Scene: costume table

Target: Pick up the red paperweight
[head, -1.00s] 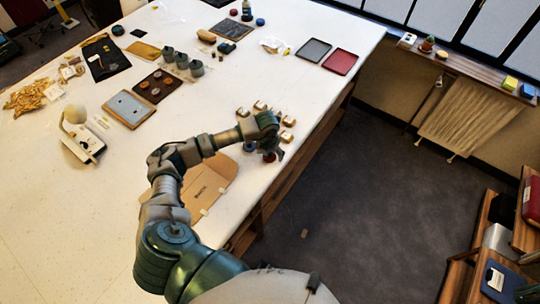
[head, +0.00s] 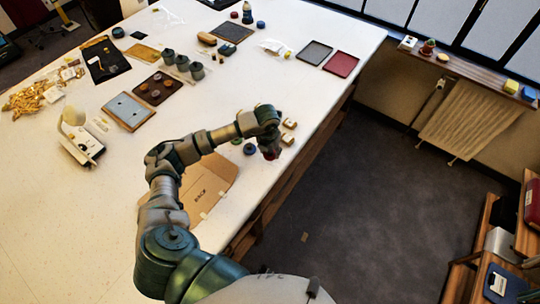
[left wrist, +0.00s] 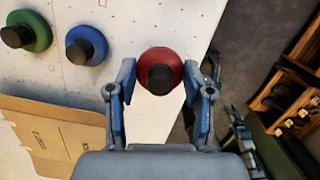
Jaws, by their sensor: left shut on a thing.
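The red paperweight (left wrist: 143,62), a round disc with a black knob, is between the two fingers of my left gripper (left wrist: 160,80) in the left wrist view. The gripper is shut on it. In the head view my left gripper (head: 270,149) is near the table's right edge, and the red paperweight (head: 271,156) shows at its tip, mostly hidden by the fingers. The green paperweight (left wrist: 36,30) and blue paperweight (left wrist: 97,43) stand to its left in the wrist view.
A flat brown cardboard piece (head: 212,185) lies on the white table (head: 60,220) below my arm. Small pale blocks (head: 288,138) stand just beyond the gripper. Grey (head: 314,53) and red (head: 341,64) trays lie farther back. Open floor is beyond the right edge.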

